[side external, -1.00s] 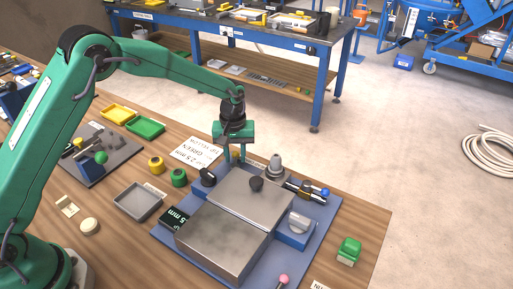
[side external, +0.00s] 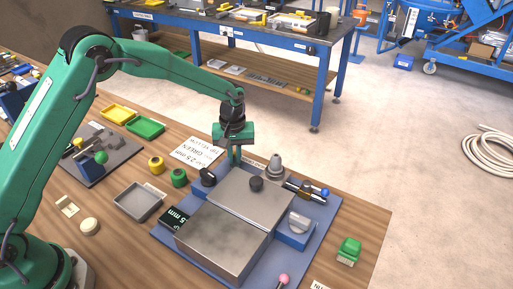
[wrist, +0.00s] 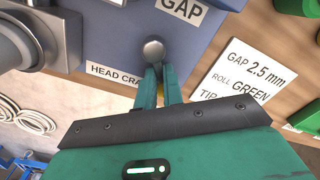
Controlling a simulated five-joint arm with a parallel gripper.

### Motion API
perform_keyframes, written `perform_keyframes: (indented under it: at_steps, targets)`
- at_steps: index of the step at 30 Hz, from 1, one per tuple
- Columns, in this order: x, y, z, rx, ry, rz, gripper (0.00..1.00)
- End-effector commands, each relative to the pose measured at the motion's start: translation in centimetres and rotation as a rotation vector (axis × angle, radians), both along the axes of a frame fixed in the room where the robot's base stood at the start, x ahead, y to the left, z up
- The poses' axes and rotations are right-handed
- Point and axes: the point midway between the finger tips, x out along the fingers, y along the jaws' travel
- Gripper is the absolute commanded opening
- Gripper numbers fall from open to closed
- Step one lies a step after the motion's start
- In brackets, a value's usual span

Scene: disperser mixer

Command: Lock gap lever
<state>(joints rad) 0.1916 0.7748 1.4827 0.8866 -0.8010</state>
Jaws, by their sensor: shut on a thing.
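My gripper (side external: 235,160) points down at the back edge of the blue machine base (side external: 320,222). Its fingers, also seen in the wrist view (wrist: 160,82), are shut close together on the gap lever. The lever's round grey metal end (wrist: 154,50) shows just beyond the fingertips, beside the "GAP" label (wrist: 181,8) on the blue surface. Most of the lever is hidden between the fingers, and its angle cannot be told.
A black knob (side external: 208,177) stands left of my gripper, and a grey stepped metal part (side external: 275,168) stands to its right. Steel blocks (side external: 222,243) fill the base's middle. A white card (wrist: 250,75) reads "GAP 2.5 mm".

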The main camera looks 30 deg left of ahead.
Motion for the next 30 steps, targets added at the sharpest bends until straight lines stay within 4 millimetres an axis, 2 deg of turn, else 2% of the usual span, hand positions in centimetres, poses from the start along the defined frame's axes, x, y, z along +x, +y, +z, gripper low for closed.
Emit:
perform_keyframes:
  at_steps: [11,30]
  targets:
    - [-0.2,0.7,0.2,-0.002,-0.008,0.213,0.00]
    - [-1.7,1.6,0.2,-0.003,-0.007,0.789,0.00]
